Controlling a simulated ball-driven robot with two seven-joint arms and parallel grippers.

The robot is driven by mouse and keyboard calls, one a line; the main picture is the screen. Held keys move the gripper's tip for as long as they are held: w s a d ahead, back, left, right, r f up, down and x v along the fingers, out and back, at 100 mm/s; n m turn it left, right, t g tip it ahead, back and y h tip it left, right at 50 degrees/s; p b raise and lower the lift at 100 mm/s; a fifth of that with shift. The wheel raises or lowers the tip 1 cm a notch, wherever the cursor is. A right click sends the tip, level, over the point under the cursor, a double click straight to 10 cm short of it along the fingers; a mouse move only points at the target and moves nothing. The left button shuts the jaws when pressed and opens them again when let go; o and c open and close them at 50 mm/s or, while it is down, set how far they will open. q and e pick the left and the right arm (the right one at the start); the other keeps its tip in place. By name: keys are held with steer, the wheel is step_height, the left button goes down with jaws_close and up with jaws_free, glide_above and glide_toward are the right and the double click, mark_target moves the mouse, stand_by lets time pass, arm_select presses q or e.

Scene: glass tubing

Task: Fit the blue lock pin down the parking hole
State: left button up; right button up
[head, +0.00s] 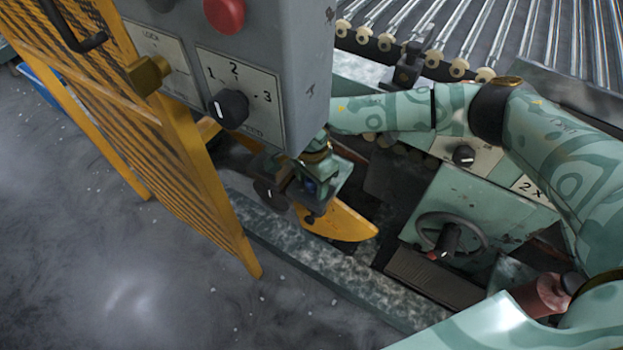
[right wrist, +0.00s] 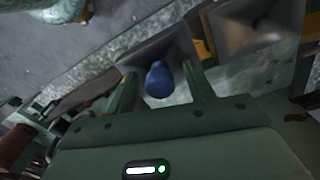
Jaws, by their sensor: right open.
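The blue lock pin (right wrist: 158,80) shows its rounded blue end between the fingers of my right gripper (right wrist: 160,92) in the right wrist view. The fingers stand apart on either side of it, with gaps showing. In the head view my right gripper (head: 312,184) is under the grey control box, and only a small dark blue patch of the pin shows there. A grey, square, flared shape (right wrist: 138,58) lies behind the pin. A similar one (right wrist: 255,25) stands to its right. I cannot tell which, if either, holds the parking hole. My left gripper is not in view.
The grey control box (head: 275,55) with a dial and red button hangs close above the right gripper. A yellow mesh guard (head: 150,125) stands at left. A yellow curved plate (head: 340,222) lies just below the gripper. A green handwheel box (head: 470,215) and glass tubes (head: 480,35) are at right.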

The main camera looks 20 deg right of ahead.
arm_select(q)
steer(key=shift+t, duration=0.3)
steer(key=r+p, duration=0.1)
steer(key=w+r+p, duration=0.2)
steer(key=p, duration=0.1)
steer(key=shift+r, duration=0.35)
arm_select(e)
step_height(320, 180, up, 12)
steer(key=shift+f, duration=0.1)
